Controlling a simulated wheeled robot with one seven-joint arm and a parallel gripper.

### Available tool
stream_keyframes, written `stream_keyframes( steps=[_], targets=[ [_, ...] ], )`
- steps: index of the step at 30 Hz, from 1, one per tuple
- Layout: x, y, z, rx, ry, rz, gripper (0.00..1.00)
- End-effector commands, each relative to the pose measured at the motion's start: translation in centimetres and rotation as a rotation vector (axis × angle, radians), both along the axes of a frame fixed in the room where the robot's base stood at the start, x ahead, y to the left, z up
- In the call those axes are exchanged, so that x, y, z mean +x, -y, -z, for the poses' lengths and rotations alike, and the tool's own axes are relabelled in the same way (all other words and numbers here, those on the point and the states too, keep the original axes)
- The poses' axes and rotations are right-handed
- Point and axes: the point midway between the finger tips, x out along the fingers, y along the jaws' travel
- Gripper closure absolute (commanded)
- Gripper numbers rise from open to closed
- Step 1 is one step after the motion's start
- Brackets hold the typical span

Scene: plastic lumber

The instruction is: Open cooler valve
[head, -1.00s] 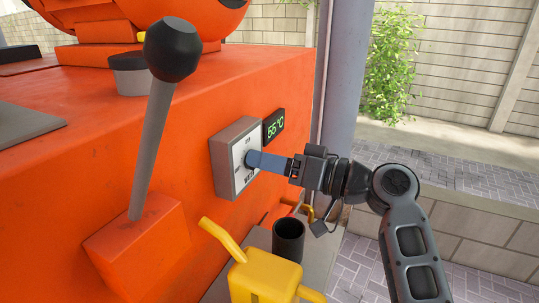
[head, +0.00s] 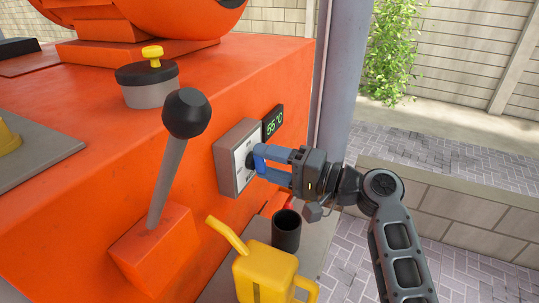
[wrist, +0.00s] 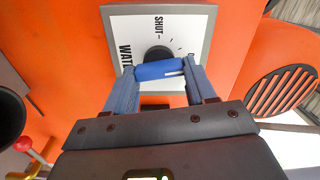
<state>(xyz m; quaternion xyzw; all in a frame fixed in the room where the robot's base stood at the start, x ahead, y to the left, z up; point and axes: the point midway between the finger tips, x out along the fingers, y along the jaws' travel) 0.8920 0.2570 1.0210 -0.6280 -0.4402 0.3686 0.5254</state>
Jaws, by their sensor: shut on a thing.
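The cooler valve is a grey box with a white dial plate (wrist: 188,28) on the side of an orange machine; the box (head: 221,166) also shows in the head view. Its plate reads "SHUT" and "WATER", with other lettering partly hidden. A blue handle (wrist: 150,71) on a black round hub (wrist: 158,52) has a white mark near its right end in the wrist view. My gripper (head: 271,166) is shut on this handle, one blue finger at each end; both fingers (wrist: 160,88) show in the wrist view.
A green display (head: 273,121) reads about 55 °C beside the valve. A black-knobbed lever (head: 186,114) stands to the left. A yellow can (head: 265,276) and black cup (head: 286,232) stand below my gripper. A grey post (head: 343,90) rises behind.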

Motion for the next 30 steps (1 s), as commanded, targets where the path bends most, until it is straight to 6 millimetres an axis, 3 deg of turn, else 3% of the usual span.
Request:
stream_keyframes(
  steps=[23,24,30],
  targets=[
    [0.08,0.13,0.15,0.034,-0.096,0.004,0.75],
    [0.09,0.13,0.15,0.034,-0.096,0.004,0.42],
    [0.05,0.07,0.11,0.035,-0.095,0.002,0.23]
  ],
)
